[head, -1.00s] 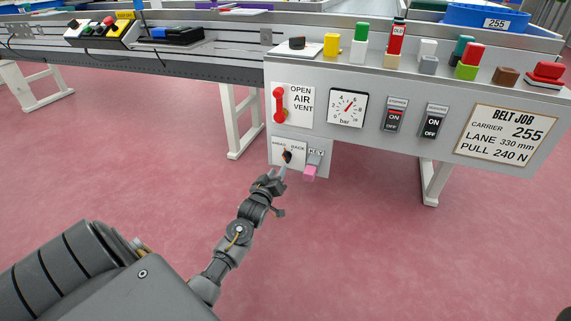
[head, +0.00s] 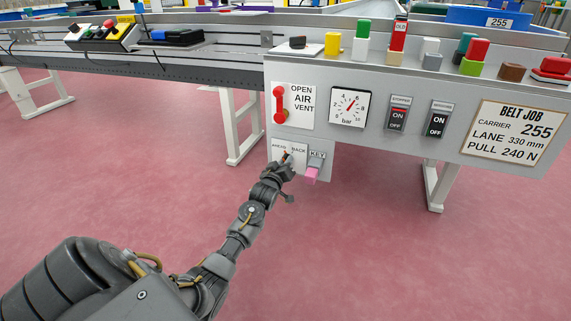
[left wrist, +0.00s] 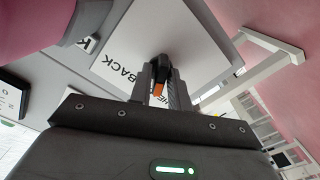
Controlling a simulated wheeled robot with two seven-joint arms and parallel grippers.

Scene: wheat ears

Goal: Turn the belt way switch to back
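The belt way switch (left wrist: 161,72) is a black knob with an orange mark, on a white plate (left wrist: 125,30) lettered BACK; the other word is partly covered. In the head view the plate (head: 298,163) is low on the panel's left, with BACK on its right side. The knob is mostly hidden there by my left gripper (head: 285,163). In the left wrist view the fingers of my left gripper (left wrist: 161,90) stand apart on either side of the knob. I cannot tell whether they touch it. My right gripper is not in view.
A pink-tipped KEY piece (head: 311,174) sits just right of the switch plate. Above are a red air vent lever (head: 280,104), a gauge (head: 349,107) and two rocker switches (head: 397,115). Coloured blocks stand on the ledge. The floor in front is clear.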

